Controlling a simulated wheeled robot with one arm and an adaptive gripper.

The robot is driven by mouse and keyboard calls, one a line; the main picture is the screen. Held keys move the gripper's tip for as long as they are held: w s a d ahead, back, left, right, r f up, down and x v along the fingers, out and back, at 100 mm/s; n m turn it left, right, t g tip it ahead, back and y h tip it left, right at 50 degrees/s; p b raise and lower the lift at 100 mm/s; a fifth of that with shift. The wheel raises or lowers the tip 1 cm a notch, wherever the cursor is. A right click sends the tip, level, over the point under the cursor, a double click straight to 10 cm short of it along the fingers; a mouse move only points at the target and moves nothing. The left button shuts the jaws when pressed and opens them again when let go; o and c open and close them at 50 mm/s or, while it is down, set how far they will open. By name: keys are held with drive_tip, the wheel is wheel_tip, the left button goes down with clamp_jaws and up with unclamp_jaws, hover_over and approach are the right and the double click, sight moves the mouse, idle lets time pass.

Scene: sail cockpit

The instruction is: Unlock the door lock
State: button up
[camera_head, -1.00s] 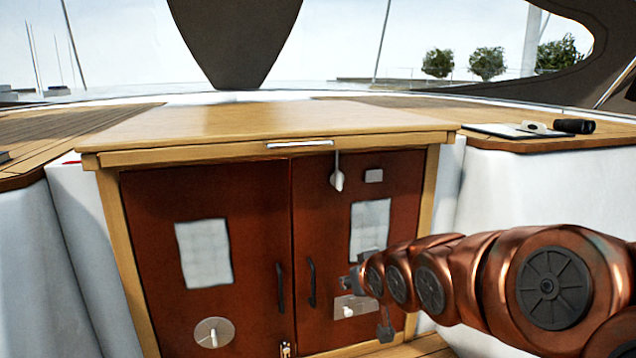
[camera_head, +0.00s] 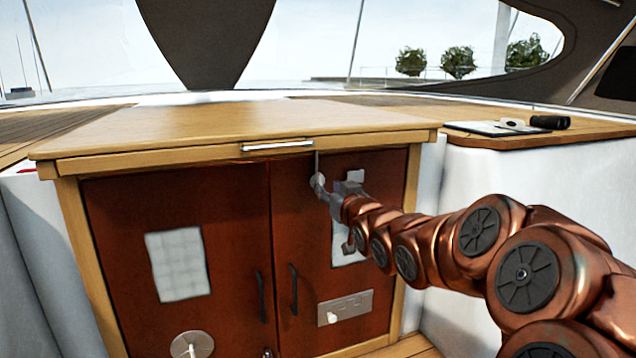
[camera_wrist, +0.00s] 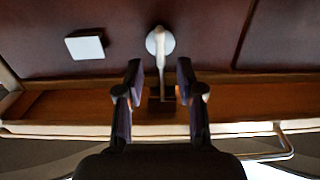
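The door lock (camera_head: 317,182) is a pale round knob with a thin lever, high on the right red-brown door (camera_head: 390,250), just under the wooden top. The lever points up across the wooden frame. In the wrist view, which is upside down, the lock (camera_wrist: 160,43) is at the top middle with its lever between my fingers. My gripper (camera_wrist: 160,88) is open, one finger on each side of the lever, with gaps visible on both sides. In the head view my gripper (camera_head: 335,192) is at the lock and hides part of the door behind it.
A small white plate (camera_wrist: 86,46) is beside the lock. The left door (camera_head: 110,240) bears a pale grid panel (camera_head: 178,265) and a round disc (camera_head: 192,345). Dark handles (camera_head: 293,290) flank the door seam. A metal drawer handle (camera_head: 278,146) is on the wooden edge above.

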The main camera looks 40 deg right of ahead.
sight(321, 183)
drive_tip(key=shift+p+x, duration=0.5)
drive_tip(key=shift+x, duration=1.8)
drive_tip(key=shift+a, duration=0.1)
clamp_jaws()
drive_tip(key=shift+a, duration=0.1)
